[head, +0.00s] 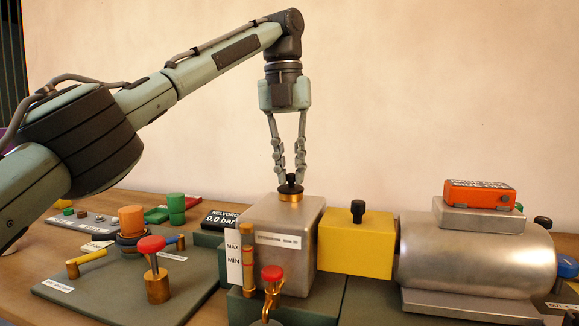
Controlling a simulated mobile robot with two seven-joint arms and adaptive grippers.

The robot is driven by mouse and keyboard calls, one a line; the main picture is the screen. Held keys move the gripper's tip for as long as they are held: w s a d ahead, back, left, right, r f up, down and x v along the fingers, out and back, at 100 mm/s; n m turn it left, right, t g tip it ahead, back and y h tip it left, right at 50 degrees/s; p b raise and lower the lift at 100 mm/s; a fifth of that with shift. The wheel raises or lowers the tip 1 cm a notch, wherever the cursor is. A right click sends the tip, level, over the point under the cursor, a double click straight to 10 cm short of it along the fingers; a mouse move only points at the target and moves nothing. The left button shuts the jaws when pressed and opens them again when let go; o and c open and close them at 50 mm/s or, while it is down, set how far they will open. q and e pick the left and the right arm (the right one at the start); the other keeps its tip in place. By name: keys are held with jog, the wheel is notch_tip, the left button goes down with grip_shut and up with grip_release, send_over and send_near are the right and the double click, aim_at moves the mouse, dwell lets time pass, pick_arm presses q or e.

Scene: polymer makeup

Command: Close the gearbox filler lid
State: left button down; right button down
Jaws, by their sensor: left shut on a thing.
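The gearbox (268,222) is a silver metal box in the middle of the head view. On its top is a short brass neck (290,197) with a small black-knobbed filler lid (290,187) on it. The lid looks upright and on the neck; I cannot tell how tightly it is seated. My left gripper (289,178) points straight down from above, its fingers shut on the lid's black knob. The fingertips partly cover the knob. My right gripper is not in view.
A yellow block (357,246) with a black knob joins the gearbox to a silver motor (476,258). A brass sight gauge and a red-handled tap (272,274) stand in front. A red-topped valve (153,262) stands on the green plate at left. Space above the bench is clear.

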pick_arm(q)
jog(key=shift+w+f+g, duration=0.1)
jog(key=shift+g, duration=0.2)
dwell(0.5)
jog(key=c, duration=1.5)
grip_release()
jog(key=shift+d, duration=0.1)
